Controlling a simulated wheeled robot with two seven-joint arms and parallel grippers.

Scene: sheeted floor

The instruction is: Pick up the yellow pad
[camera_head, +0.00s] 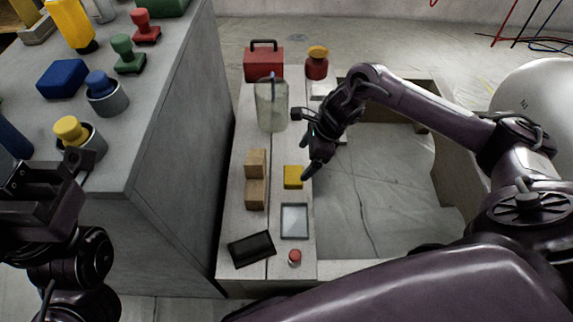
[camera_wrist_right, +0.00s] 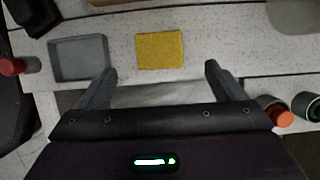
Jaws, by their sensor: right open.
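The yellow pad (camera_head: 293,177) lies flat on the narrow light bench, right of two stacked wooden blocks (camera_head: 256,178). It also shows in the right wrist view (camera_wrist_right: 159,50), beyond the fingertips and between their lines. My right gripper (camera_head: 303,145) is open and empty, just above and beside the pad at the bench's right edge. In the wrist view its two fingers (camera_wrist_right: 160,69) are spread wider than the pad and do not touch it. My left gripper (camera_head: 50,195) is at the far left by the grey counter, away from the pad; its jaw state is unclear.
A clear container (camera_head: 272,105), a red toolbox (camera_head: 264,62) and a red jar (camera_head: 317,66) stand farther back. The tall grey counter (camera_head: 175,140) flanks the left.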

